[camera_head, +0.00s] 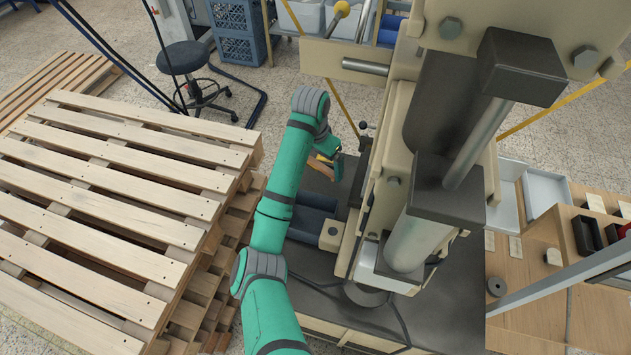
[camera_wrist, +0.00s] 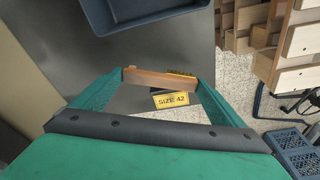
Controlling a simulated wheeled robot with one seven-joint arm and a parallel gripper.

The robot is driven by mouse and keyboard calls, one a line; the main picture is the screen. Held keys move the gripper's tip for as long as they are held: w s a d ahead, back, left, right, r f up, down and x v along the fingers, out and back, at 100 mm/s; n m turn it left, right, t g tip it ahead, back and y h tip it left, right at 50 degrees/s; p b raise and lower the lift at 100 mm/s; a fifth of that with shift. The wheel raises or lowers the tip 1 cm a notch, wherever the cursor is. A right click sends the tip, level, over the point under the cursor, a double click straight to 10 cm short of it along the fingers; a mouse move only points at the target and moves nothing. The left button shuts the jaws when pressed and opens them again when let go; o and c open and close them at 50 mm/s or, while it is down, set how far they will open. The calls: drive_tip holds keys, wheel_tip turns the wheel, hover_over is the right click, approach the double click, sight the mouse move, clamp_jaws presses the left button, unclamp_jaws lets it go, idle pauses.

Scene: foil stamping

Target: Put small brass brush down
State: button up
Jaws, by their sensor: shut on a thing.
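The small brass brush has a wooden body (camera_wrist: 158,79) and a strip of brass-coloured bristles (camera_wrist: 181,73). In the wrist view it lies crosswise between the fingertips of my gripper (camera_wrist: 160,83), which is shut on it. In the head view my green arm reaches over the dark bench beside the press, and the brush (camera_head: 320,168) shows as a small brown piece at my gripper (camera_head: 328,159). I cannot tell the exact height of the brush above the dark surface.
A blue-grey tray (camera_wrist: 145,12) lies on the dark bench top (camera_wrist: 95,55), with a yellow "SIZE 42" label (camera_wrist: 171,99) near the bench edge. The large press (camera_head: 390,190) stands close to the right of my arm. Wooden pallets (camera_head: 120,190) are stacked at the left.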

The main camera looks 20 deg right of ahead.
sight(318, 169)
drive_tip(key=shift+f, duration=3.95)
drive_tip(key=shift+f, duration=0.15)
drive_tip(key=o, duration=0.8)
drive_tip(key=r, duration=0.3)
drive_tip(key=a+r, duration=0.1)
drive_tip(key=r, duration=0.7)
drive_tip(key=shift+s+a, duration=0.2)
drive_tip(key=shift+a, duration=0.1)
drive_tip(key=shift+s+r, duration=0.15)
drive_tip(key=shift+r, duration=0.5)
